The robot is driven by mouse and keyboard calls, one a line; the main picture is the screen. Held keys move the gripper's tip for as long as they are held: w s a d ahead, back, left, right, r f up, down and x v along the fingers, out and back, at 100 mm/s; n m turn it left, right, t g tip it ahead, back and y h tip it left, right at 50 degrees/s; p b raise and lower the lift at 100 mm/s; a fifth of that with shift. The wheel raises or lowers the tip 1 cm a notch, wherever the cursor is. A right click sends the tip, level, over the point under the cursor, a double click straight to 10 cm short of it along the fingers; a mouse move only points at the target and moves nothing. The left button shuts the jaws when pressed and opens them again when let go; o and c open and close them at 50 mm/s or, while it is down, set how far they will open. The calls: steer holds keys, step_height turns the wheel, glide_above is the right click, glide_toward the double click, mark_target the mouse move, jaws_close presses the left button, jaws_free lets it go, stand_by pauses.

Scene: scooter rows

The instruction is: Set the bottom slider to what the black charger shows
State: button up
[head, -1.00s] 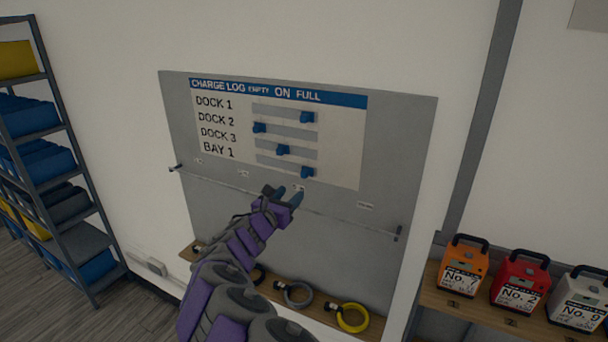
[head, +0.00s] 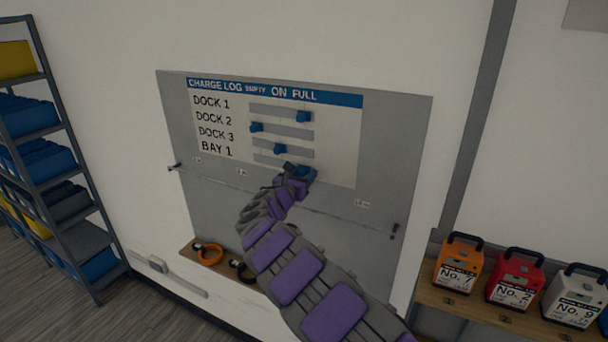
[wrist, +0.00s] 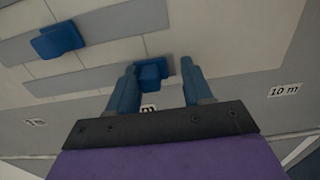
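The charge log board (head: 345,140) on the wall has rows Dock 1, Dock 2, Dock 3 and Bay 1, with a scale from empty through on to full. The bottom slider, Bay 1, has a blue knob (wrist: 152,74), seen in the wrist view between my fingertips. In the wrist view my gripper (wrist: 159,80) is open, one blue finger on each side of the knob, the left one closer. No black charger is in view.
The Dock 3 knob (head: 280,148) sits above and left; it also shows in the wrist view (wrist: 57,40). Orange (head: 457,265), red (head: 515,280) and white (head: 574,300) chargers stand on a shelf at right. A blue-bin rack (head: 60,160) is at left.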

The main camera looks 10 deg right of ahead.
steer(key=shift+w+a+f, duration=0.1)
steer(key=shift+w+a, duration=0.1)
steer(key=shift+a, duration=0.45)
steer(key=shift+w+a, duration=0.2)
steer(key=shift+a, duration=0.4)
steer(key=shift+s+a, duration=0.1)
steer(key=shift+a, duration=0.1)
steer(key=shift+c, duration=0.7)
steer(key=shift+s+d, duration=0.1)
steer(key=shift+d, duration=0.1)
steer(key=shift+c, duration=0.6)
steer(key=shift+d, duration=1)
steer(key=c, duration=0.5)
steer(key=shift+a, duration=0.1)
steer(key=shift+c, duration=0.6)
steer(key=shift+a+f, duration=0.1)
steer(key=shift+a, duration=0.2)
jaws_close()
